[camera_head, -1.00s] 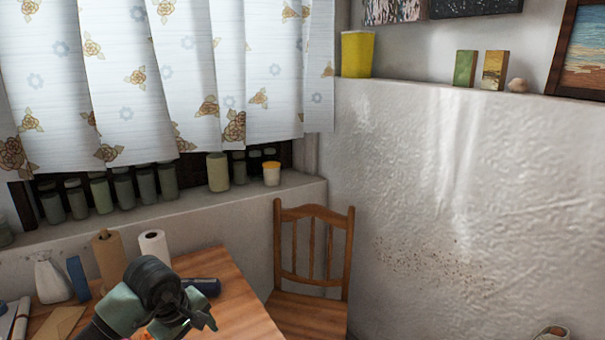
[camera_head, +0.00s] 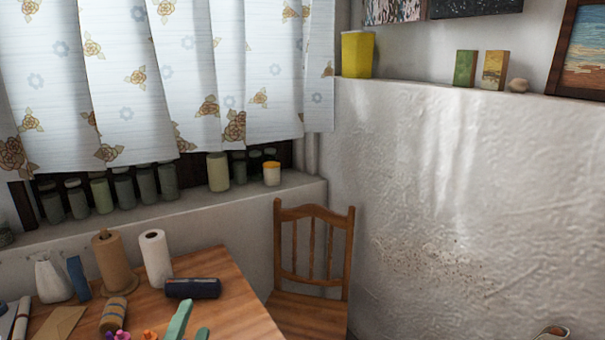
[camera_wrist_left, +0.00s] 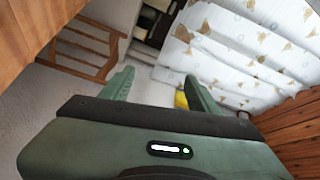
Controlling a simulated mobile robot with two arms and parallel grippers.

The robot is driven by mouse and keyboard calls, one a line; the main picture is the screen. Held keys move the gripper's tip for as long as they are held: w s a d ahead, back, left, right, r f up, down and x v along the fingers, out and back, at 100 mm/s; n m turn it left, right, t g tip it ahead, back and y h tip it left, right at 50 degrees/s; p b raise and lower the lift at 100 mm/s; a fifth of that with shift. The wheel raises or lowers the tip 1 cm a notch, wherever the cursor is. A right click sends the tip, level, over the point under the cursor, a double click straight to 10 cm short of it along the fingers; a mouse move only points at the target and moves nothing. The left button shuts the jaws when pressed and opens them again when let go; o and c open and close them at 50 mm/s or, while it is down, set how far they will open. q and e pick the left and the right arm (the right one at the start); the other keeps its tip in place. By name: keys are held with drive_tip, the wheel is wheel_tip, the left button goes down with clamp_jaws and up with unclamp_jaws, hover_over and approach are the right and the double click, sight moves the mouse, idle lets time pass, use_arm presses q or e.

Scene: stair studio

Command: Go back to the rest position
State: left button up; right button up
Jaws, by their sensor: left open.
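My left gripper (camera_head: 192,320) shows only as green fingertips at the bottom edge of the head view, over the near part of the wooden table (camera_head: 232,303). In the left wrist view the left gripper (camera_wrist_left: 157,76) has its two green fingers spread apart with nothing between them. Its arm is mostly below the head view. My right gripper is not in either view.
A wooden chair (camera_head: 314,215) stands right of the table. On the table are a brown roll (camera_head: 113,262), a white roll (camera_head: 156,257), a dark cylinder (camera_head: 193,288) and a small banded brown item (camera_head: 113,315). Jars line the window sill (camera_head: 240,200). Floor is partly hidden.

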use_arm(q)
drive_tip(key=s+a+f+n+g+y, duration=0.1)
drive_tip(key=s+a+f+n+g, duration=0.1)
drive_tip(key=s+f+n+g, duration=0.45)
drive_tip(key=s+a+f+n+g+y, duration=0.15)
drive_tip(key=s+f, duration=0.25)
drive_tip(key=f, duration=0.5)
drive_tip(key=s+d+f+n+g+h, duration=0.2)
drive_tip(key=s+f+n+g, duration=0.15)
drive_tip(key=s, duration=0.45)
drive_tip(key=s+d+f+n+g+h, duration=0.1)
drive_tip(key=s+f+n+g, duration=0.1)
drive_tip(key=s+f+g, duration=0.4)
drive_tip(key=s+f+t+b, duration=0.1)
drive_tip(key=s+f+b, duration=0.1)
drive_tip(key=f, duration=1.3)
drive_tip(key=s+f+b, duration=0.1)
drive_tip(key=f+b, duration=0.2)
drive_tip(key=f, duration=1.2)
drive_tip(key=s+a+f+m+g+b, duration=0.1)
drive_tip(key=s+a+f+b, duration=0.1)
drive_tip(key=s+f, duration=1.4)
wheel_tip(320, 180, down, 2)
drive_tip(key=shift+s+a+f+b, duration=0.25)
drive_tip(key=shift+a+b, duration=0.1)
drive_tip(key=shift+b, duration=0.35)
drive_tip(key=shift+s, duration=0.2)
drive_tip(key=shift+c, duration=0.3)
